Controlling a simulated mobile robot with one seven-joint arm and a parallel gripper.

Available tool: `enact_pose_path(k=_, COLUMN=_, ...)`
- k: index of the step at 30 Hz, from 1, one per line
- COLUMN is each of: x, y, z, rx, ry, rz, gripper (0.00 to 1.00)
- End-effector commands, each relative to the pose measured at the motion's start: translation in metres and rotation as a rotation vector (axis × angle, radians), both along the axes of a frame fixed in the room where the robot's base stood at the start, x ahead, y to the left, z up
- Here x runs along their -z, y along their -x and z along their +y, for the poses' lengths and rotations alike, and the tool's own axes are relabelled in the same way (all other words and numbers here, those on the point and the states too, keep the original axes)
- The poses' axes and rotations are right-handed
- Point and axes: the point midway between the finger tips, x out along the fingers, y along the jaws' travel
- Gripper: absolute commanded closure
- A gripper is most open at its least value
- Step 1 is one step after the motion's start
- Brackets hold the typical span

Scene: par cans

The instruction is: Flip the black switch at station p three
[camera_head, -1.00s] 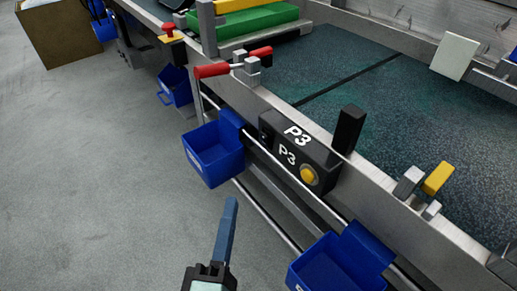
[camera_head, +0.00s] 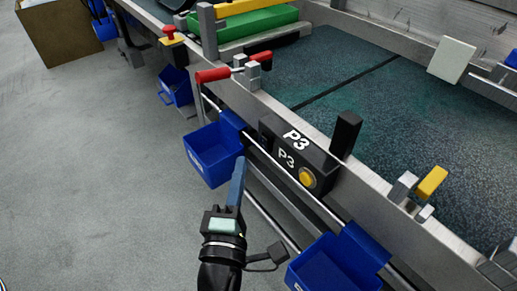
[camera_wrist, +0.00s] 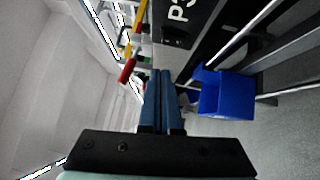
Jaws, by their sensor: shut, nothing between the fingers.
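The black station box marked P3 (camera_head: 318,157) is mounted on the side rail of the conveyor. A small dark switch (camera_head: 264,138) sits at the box's left end; its position is too small to tell. In the wrist view the box's P3 end shows at the top, with the dark switch (camera_wrist: 173,41) just beyond the fingertips. My gripper (camera_head: 239,161) has blue fingers pressed together, with nothing between them. It is in front of the rail, below and left of the switch, and appears apart from it. In the wrist view the shut fingers (camera_wrist: 160,73) point towards the box.
A blue bin (camera_head: 213,157) hangs left of the box, close to my fingers. Another blue bin (camera_head: 335,266) hangs at the lower right. A yellow button (camera_head: 307,177) is on the box front. A red-handled clamp (camera_head: 213,75) is on the rail. Open floor lies left.

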Motion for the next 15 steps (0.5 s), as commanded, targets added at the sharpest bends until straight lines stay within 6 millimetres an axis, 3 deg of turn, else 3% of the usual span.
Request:
enact_pose_path(k=3, x=-0.003, y=-0.019, z=-0.003, rx=0.000, ry=0.000, rz=-0.003, gripper=1.00)
enact_pose_path(k=6, x=-0.007, y=-0.026, z=-0.018, rx=0.002, ry=0.000, rz=0.000, gripper=1.00)
enact_pose_path(k=15, x=-0.007, y=-0.038, z=-0.034, rx=0.000, ry=-0.001, rz=0.000, gripper=1.00)
